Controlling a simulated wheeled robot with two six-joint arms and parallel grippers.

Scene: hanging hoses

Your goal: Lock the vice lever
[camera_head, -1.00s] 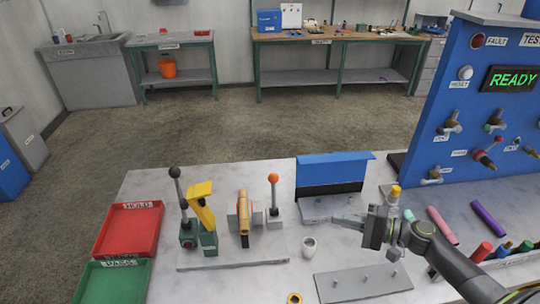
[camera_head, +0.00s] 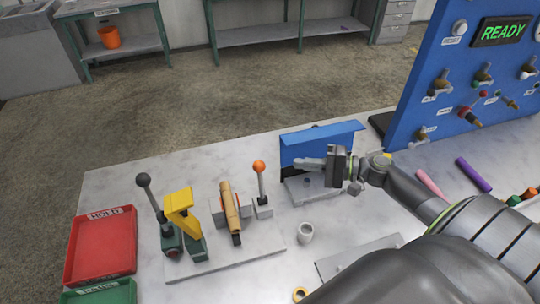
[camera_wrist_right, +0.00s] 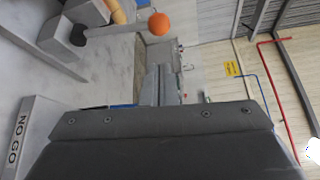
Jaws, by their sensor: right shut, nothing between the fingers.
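The vice lever (camera_head: 261,181) is a light upright rod with an orange ball on top, at the right side of the small vice. The vice's grey jaws (camera_head: 217,213) stand either side of a tan cylinder (camera_head: 231,208). The lever also shows in the right wrist view, its orange ball (camera_wrist_right: 159,23) at the top with the rod running left. My right gripper (camera_head: 302,163) is shut and empty, pointing left in front of the blue panel. It is to the right of the lever's ball, with a gap between them. My left gripper is not in view.
A black-ball lever (camera_head: 148,196) and yellow clamp (camera_head: 181,209) stand left of the vice. A blue-topped stand (camera_head: 320,139) is behind my right gripper. Red (camera_head: 100,246) and green (camera_head: 100,293) trays lie left.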

